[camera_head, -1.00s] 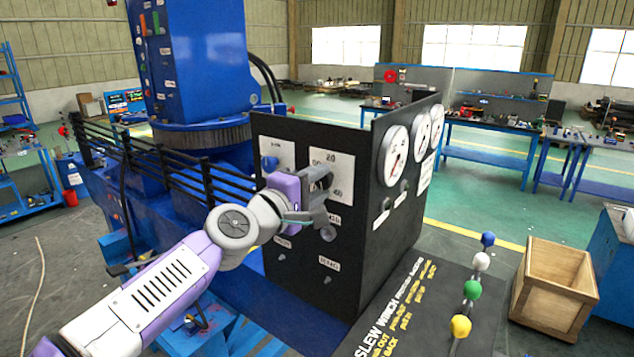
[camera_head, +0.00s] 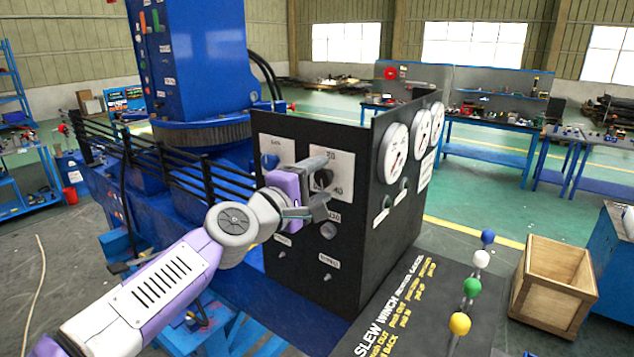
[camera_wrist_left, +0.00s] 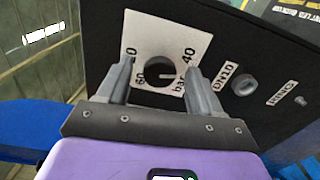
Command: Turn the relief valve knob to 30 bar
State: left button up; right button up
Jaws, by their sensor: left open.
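The relief valve knob (camera_head: 323,179) is a dark round knob on a white dial plate (camera_head: 343,163) on the black panel's front. In the left wrist view the knob (camera_wrist_left: 159,72) shows a light pointer line toward the right of the picture. Its plate (camera_wrist_left: 165,32) carries 40, 60 and "bar"; part of the scale is hidden by a finger. My left gripper (camera_head: 317,184) is open in front of the plate. In the wrist view its fingers (camera_wrist_left: 158,68) are on either side of the knob, with gaps visible; depth contact cannot be told. My right gripper is not in view.
A blue knob (camera_head: 269,161) sits left of the dial plate, and a grey button (camera_head: 328,230) below it. Gauges (camera_head: 393,148) are on the panel's side face. Levers with coloured balls (camera_head: 472,288) rise at the right. A wooden crate (camera_head: 553,285) stands on the floor.

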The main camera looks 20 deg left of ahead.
pick_arm(q)
jog(key=v, duration=0.7)
jog(key=shift+s, duration=0.25)
jog(key=shift+a, duration=0.1)
